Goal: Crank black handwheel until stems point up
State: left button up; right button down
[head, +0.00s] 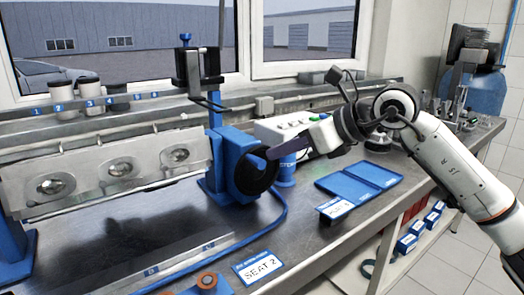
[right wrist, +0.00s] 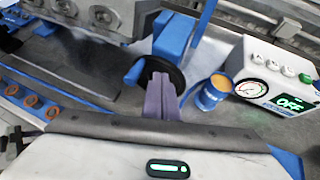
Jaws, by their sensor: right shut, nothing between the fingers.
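The black handwheel (head: 243,178) is on the right side of the blue stand (head: 217,165). The wheel also shows in the right wrist view (right wrist: 176,72), partly behind my fingers. The metal cylinder head (head: 90,172) hangs in the stand, its face with several round chambers turned towards me and tilted. I cannot make out which way the stems point. My right gripper (head: 272,153) is shut and empty, its purple fingers (right wrist: 160,84) right at the wheel's rim. I cannot tell whether they touch it. My left gripper is not in view.
A blue cup (head: 286,172) and a white gauge box (right wrist: 270,85) reading OFF stand right of the wheel. Blue trays (head: 358,186) and a SEAT 2 card (head: 258,268) lie on the bench. Numbered cups (head: 90,90) stand at the back.

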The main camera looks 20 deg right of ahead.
jog(key=shift+w+d+f, duration=0.15)
jog(key=shift+d, duration=0.25)
jog(key=v, duration=0.8)
dwell(0.4)
